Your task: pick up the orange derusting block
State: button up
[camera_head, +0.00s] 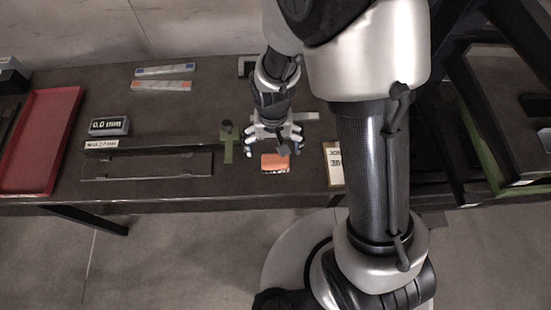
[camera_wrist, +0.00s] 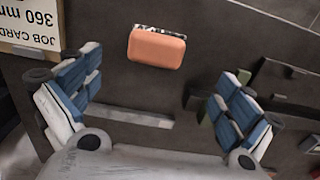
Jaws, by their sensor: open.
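The orange derusting block (camera_head: 274,161) lies on the dark table near its front edge, with a dark and white speckled side facing front. It also shows in the wrist view (camera_wrist: 157,48), above the middle, ahead of and between the spread fingers. My gripper (camera_head: 272,146) is open and empty, with blue-padded fingers (camera_wrist: 155,100) wide apart. In the head view it is just behind and above the block. I see no contact with the block.
A job card (camera_head: 334,164) stands right of the block and a green piece (camera_head: 227,145) left. A grey bar (camera_wrist: 130,117) lies below my gripper. A display block (camera_head: 109,126), a gauge plate (camera_head: 146,165) and a red tray (camera_head: 40,140) are farther left.

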aim_at(275, 159)
notch_tip(275, 159, down, 5)
jog(key=shift+r+b, duration=0.15)
jog(key=shift+b, duration=0.4)
jog(key=f, duration=0.1)
jog(key=f+b, duration=0.1)
jog(key=f, duration=0.1)
jog(key=f+b, duration=0.1)
jog(key=f, duration=0.1)
jog(key=shift+w+d+f, duration=0.15)
jog(key=shift+w+d, duration=0.05)
jog(key=shift+d, duration=0.05)
jog(key=shift+c, duration=0.4)
jog(key=c, duration=1.2)
notch_tip(275, 159, up, 20)
jog(key=p, duration=0.6)
